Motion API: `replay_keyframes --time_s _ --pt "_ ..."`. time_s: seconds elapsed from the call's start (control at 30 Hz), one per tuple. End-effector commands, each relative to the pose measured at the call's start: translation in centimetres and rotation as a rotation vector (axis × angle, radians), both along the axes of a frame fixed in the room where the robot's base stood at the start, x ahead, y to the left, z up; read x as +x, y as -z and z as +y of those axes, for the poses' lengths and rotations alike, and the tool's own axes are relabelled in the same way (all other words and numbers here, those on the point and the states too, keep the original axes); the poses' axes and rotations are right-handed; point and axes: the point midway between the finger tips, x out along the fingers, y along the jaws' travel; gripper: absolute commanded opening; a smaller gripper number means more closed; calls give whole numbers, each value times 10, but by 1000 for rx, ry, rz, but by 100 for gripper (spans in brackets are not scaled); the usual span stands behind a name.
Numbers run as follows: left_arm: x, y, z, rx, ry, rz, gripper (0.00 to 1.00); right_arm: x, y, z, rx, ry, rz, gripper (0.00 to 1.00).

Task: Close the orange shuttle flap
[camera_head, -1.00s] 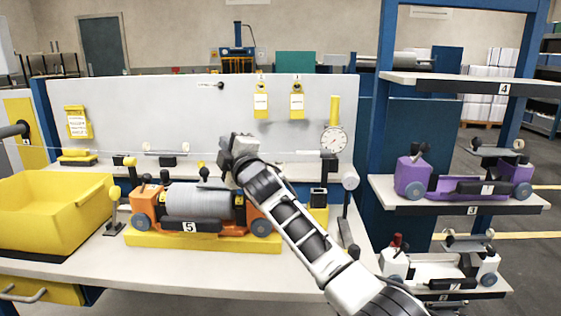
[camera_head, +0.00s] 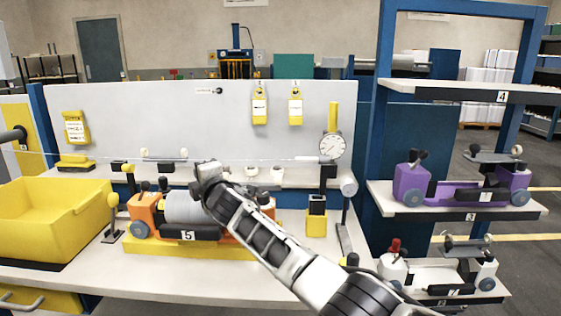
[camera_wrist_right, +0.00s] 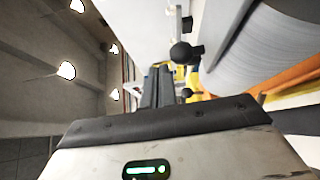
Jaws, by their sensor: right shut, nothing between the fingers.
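The orange shuttle (camera_head: 146,213) sits on a yellow cradle (camera_head: 180,248) on the workbench. It holds a grey roll (camera_head: 184,207) and carries a dark plate marked 5 (camera_head: 188,235) at its front. My right arm crosses in front of the shuttle's right part, and the wrist is above the roll; the fingers are hidden there. In the right wrist view my right gripper (camera_wrist_right: 158,86) is shut and empty, beside a black ball knob (camera_wrist_right: 182,53) and the roll (camera_wrist_right: 265,55). I cannot tell the flap's position. My left gripper is out of view.
A yellow bin (camera_head: 50,220) stands left on the bench, with a yellow-knobbed post (camera_head: 112,215) beside it. A dial gauge (camera_head: 332,146) stands behind to the right. A rack at right holds a purple shuttle (camera_head: 411,184) and a white shuttle (camera_head: 393,269).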

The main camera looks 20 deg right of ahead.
Motion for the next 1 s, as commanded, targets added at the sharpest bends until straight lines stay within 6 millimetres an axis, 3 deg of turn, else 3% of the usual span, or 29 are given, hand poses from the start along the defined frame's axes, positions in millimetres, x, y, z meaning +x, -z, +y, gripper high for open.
replay_keyframes --time_s 0.73,1.0 --pt "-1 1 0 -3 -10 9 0 0 9 3 -67 1 23 0" --pt "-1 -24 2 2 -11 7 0 -13 -10 18 -65 -18 22 0"
